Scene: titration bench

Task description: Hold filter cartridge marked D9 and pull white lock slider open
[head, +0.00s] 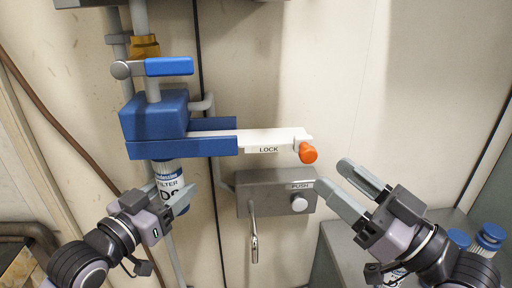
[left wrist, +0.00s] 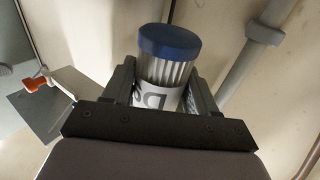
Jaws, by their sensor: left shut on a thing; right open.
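The filter cartridge (head: 169,177) hangs upright under the blue filter head (head: 160,118). My left gripper is shut around the cartridge's lower part. In the left wrist view the cartridge (left wrist: 168,68), with its blue end cap, stands between the two fingers. The white lock slider (head: 262,138), labelled LOCK, sticks out to the right from the blue housing and ends in an orange knob (head: 308,152). My right gripper (head: 342,182) is open and empty, below and right of the knob, apart from it.
A grey box with a PUSH button (head: 299,204) and a small spout (head: 254,240) is on the wall below the slider. A blue valve lever (head: 169,66) is above the housing. Blue-capped cartridges (head: 489,237) stand at lower right. The wall right of the knob is clear.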

